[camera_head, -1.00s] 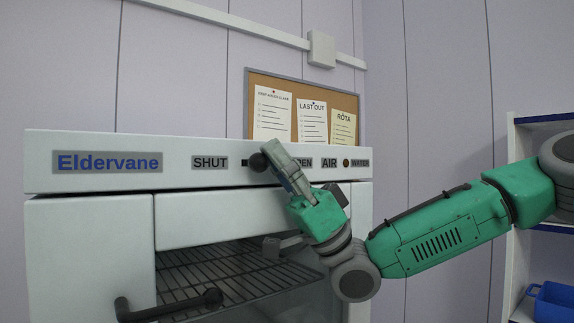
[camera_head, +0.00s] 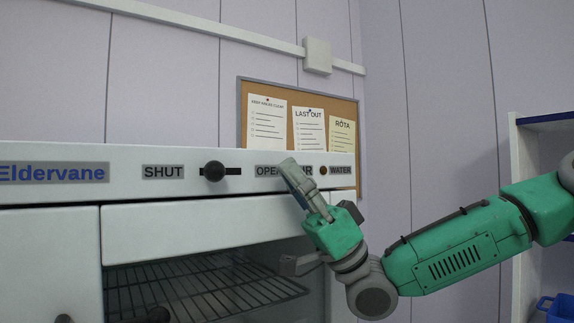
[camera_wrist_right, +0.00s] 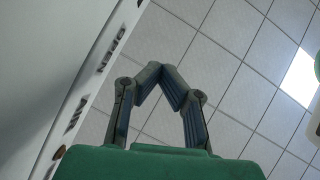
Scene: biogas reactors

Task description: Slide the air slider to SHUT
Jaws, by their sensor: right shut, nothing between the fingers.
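The air slider is a dark round knob (camera_head: 214,171) in a short black slot (camera_head: 234,171) on the white front panel of the Eldervane cabinet. The knob sits left of the slot's middle, between the SHUT label (camera_head: 163,172) and the OPEN label (camera_head: 267,171). A bit of slot shows on its left and more on its right. My right gripper (camera_head: 286,166) is shut and empty, in front of the OPEN and AIR labels, right of the knob and apart from it. Its closed fingertips (camera_wrist_right: 161,72) show in the wrist view; the knob does not. My left gripper is not in view.
A brown WATER indicator (camera_head: 323,171) is right of the AIR label. A cork board (camera_head: 275,88) hangs behind. A shelf unit (camera_head: 517,210) stands at right.

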